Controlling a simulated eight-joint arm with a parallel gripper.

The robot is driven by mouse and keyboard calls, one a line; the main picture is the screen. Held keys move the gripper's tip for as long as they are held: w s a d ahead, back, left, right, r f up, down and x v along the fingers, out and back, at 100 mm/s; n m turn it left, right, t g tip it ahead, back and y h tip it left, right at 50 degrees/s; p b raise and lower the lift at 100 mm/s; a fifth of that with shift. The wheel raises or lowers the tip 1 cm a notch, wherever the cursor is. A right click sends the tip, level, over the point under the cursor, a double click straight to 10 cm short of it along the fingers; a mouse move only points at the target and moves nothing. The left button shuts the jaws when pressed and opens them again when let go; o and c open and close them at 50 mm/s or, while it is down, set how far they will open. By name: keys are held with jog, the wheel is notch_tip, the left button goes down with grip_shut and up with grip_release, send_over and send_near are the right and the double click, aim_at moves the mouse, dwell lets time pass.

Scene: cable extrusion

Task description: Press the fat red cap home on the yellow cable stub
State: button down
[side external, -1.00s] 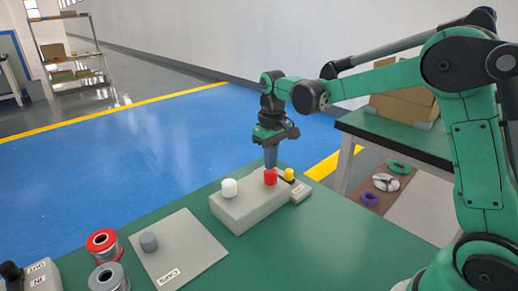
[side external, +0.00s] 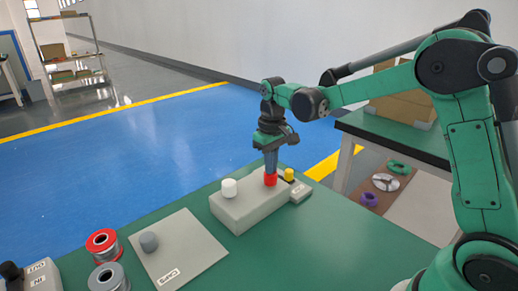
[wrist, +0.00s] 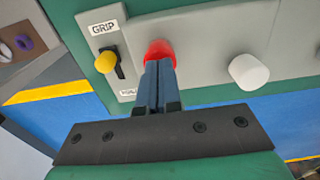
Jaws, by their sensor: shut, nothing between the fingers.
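The fat red cap (side external: 271,181) stands upright on the grey block (side external: 238,210), right of a white cap (side external: 229,188). My gripper (side external: 271,172) points straight down with its fingers shut and empty. Its fingertips are at the top of the red cap and seem to touch it. In the wrist view the closed fingers (wrist: 160,64) cover part of the red cap (wrist: 159,50). No yellow cable stub shows; anything under the cap is hidden.
A yellow-knobbed lever (wrist: 106,62) labelled GRIP is close beside the cap. A grey plate (side external: 180,250) with a grey cap (side external: 149,241) and two spools (side external: 103,245) are at the left. The green table (side external: 290,250) is clear in front.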

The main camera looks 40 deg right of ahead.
jog(key=shift+f, duration=0.35)
jog(key=shift+r, duration=0.1)
dwell(0.5)
jog(key=shift+r, duration=3.4)
jog(key=shift+s+a+r, duration=0.1)
jog(key=shift+s+r, duration=0.05)
jog(key=s+a+t, duration=0.2)
jog(key=s+t, duration=0.1)
jog(key=s, duration=0.3)
jog(key=s+a+f+t, duration=0.1)
jog(key=s+a+t, duration=0.1)
jog(key=s+t, duration=0.2)
jog(key=shift+s+a+f, duration=0.2)
jog(key=shift+s+a, duration=0.1)
jog(key=shift+s, duration=0.6)
